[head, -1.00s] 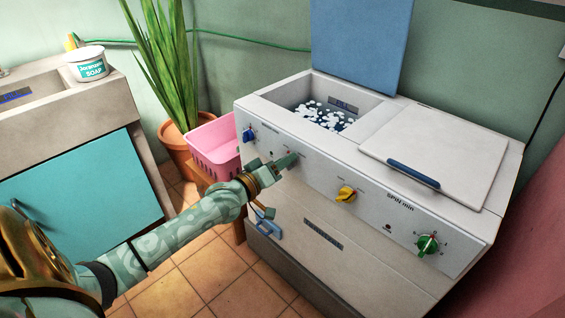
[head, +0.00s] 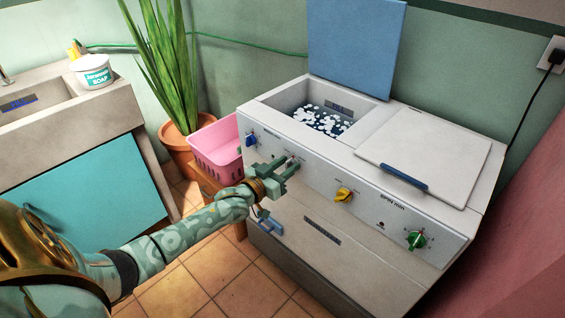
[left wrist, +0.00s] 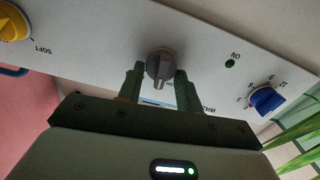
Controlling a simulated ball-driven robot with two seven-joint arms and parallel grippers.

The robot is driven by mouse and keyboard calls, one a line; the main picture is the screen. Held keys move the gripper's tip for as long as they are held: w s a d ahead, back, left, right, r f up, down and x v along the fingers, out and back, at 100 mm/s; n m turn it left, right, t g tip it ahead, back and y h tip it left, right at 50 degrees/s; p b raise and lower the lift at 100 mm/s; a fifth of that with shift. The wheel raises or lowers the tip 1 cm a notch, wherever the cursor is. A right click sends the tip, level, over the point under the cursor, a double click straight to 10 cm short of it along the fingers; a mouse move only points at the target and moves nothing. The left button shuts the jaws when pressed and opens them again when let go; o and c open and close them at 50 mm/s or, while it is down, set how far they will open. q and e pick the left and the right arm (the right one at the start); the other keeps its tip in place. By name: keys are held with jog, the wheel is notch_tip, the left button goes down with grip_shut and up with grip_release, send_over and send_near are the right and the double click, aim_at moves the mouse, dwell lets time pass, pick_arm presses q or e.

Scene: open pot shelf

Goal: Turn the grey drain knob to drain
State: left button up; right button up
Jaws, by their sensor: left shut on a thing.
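The grey drain knob (left wrist: 160,64) is on the white front panel of the washing machine. In the left wrist view it sits between my two green fingers, its ridge running roughly up and down the picture. My left gripper (left wrist: 160,82) is shut on it; in the head view the gripper (head: 287,167) is at the panel between the blue and yellow knobs and largely hides the grey knob. The panel lettering beside the knob is partly covered by the fingers. My right gripper is in neither view.
The blue knob (head: 251,140) is left of the gripper; the yellow knob (head: 344,195) and green knob (head: 416,240) are to its right. The open tub (head: 318,108) holds water and white foam. A pink basket (head: 215,147) stands close by the machine's left side.

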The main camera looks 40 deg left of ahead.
pick_arm(q)
jog(key=shift+d+r+m+p, duration=0.1)
jog(key=shift+m+p, duration=0.3)
jog(key=shift+m, duration=0.6)
jog(key=m, duration=0.2)
jog(key=shift+d+m+p, duration=0.1)
jog(key=shift+m+p, duration=0.2)
jog(key=shift+p, duration=0.1)
jog(key=m, duration=0.3)
jog(key=shift+d+f+p, duration=0.1)
jog(key=shift+f+p, duration=0.1)
jog(key=shift+p, duration=0.1)
jog(key=shift+f+m, duration=0.1)
jog(key=shift+m, duration=1.1)
jog(key=o, duration=1)
